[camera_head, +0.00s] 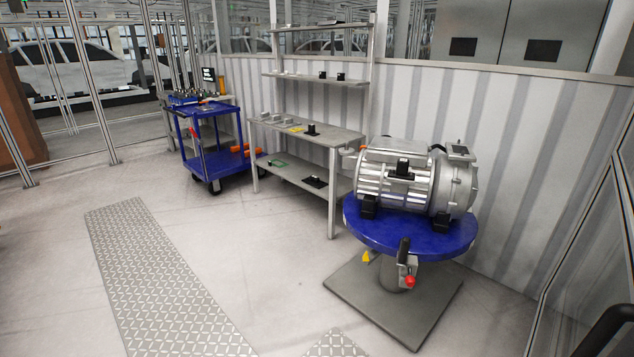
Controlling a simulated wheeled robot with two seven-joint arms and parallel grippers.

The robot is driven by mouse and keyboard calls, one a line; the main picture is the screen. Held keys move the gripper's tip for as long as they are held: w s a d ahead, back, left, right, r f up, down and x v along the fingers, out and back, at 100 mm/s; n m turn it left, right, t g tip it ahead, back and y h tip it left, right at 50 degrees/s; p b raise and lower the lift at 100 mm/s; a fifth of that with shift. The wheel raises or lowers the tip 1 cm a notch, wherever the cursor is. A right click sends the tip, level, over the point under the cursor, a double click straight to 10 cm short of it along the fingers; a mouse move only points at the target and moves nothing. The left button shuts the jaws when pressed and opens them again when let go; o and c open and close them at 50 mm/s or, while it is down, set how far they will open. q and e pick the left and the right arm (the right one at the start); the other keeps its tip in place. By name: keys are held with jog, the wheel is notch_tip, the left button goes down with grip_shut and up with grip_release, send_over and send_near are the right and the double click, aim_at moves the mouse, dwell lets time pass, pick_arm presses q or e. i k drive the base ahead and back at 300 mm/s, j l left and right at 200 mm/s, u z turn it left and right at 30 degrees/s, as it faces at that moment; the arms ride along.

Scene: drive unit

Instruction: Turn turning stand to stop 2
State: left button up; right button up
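The turning stand has a round blue top (405,233) on a short post above a square grey base plate (365,310). It stands right of centre in the head view. A silver drive unit (395,175) lies on its side on the blue top. A black upright handle (403,250) and a red knob (410,281) sit on a bracket under the front rim. A yellow pointer (367,257) shows under the rim to their left. I cannot read any stop numbers.
A grey shelf bench (320,134) with small parts stands behind and left of the stand. A blue cart (212,145) is farther left. A ribbed wall (540,150) runs behind the stand. The floor (255,270) left of the stand is clear, with a metal tread strip (155,270).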

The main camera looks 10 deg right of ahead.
aim_at(431, 217)
jog(key=i+j+z, duration=0.2)
jog(key=i+z, duration=0.2)
jog(key=i+j+z, duration=0.2)
jog(key=z, duration=0.2)
jog(key=i+j+z, duration=0.25)
jog(key=j+z, duration=0.2)
jog(key=i+l, duration=0.4)
jog(key=i, duration=0.2)
jog(key=i+l+u, duration=0.15)
jog(key=i+l, duration=0.25)
jog(key=i, duration=0.2)
